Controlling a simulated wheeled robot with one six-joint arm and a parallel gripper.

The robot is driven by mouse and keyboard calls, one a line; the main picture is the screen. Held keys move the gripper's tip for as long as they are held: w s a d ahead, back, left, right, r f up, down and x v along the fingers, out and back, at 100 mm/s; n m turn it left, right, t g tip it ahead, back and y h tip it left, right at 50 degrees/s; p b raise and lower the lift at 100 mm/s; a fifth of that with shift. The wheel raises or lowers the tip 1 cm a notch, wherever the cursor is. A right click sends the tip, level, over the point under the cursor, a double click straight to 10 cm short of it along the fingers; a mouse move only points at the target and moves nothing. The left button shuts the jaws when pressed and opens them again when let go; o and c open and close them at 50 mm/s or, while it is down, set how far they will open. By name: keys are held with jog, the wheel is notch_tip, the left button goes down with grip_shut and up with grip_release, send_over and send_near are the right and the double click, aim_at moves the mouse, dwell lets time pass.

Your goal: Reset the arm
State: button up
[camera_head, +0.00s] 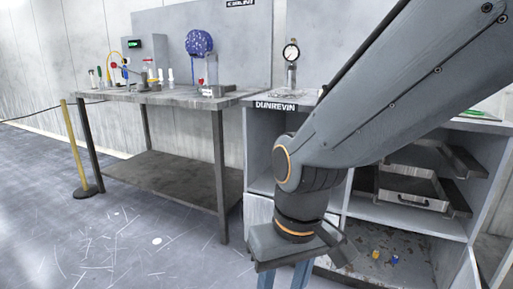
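My arm (385,95) comes in from the upper right and bends down at an elbow-like joint in the middle of the view. My gripper (284,280) points down at the bottom edge, in front of the grey cabinet. Its two blue-grey fingers stand apart with a gap between them. Their tips are cut off by the frame edge. I see nothing held between the visible parts of the fingers.
A grey workbench (165,97) with tools stands at the left. The cabinet (262,150), labelled DUNREVIN, is close behind my arm, with metal trays (412,187) on its shelf. A yellow post (77,150) stands far left.

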jog(key=s+d+r+m+p, duration=0.1)
jog(key=d+r+m+p, duration=0.1)
jog(key=d+r+p, duration=0.5)
jog(key=s+d+r+m+h+p, duration=0.1)
jog(key=d+r+p, duration=0.7)
jog(key=p, duration=0.8)
jog(key=shift+r+m, duration=0.6)
jog(key=shift+r, duration=1.1)
